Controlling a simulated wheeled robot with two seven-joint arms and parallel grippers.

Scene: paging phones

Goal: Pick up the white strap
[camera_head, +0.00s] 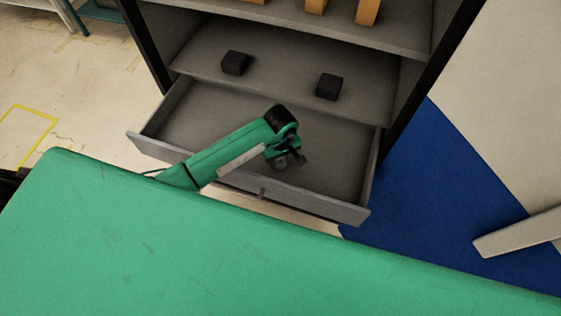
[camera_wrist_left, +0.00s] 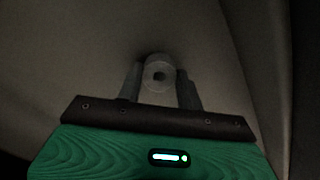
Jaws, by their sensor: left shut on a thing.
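My left gripper (camera_head: 287,161) reaches over the open grey drawer (camera_head: 335,160) in the head view. In the left wrist view, my left gripper (camera_wrist_left: 160,82) is shut on a pale round thing with a dark hole in its middle, which looks like the rolled white strap (camera_wrist_left: 159,68). It sits between the two grey fingers. In the head view the strap cannot be made out against the gripper and drawer. My right gripper is in neither view.
Two black blocks (camera_head: 235,62) (camera_head: 329,87) stand on the shelf (camera_head: 285,75) above the drawer. Orange blocks (camera_head: 367,11) show on the shelf higher up. The drawer's front panel (camera_head: 300,201) lies under my arm.

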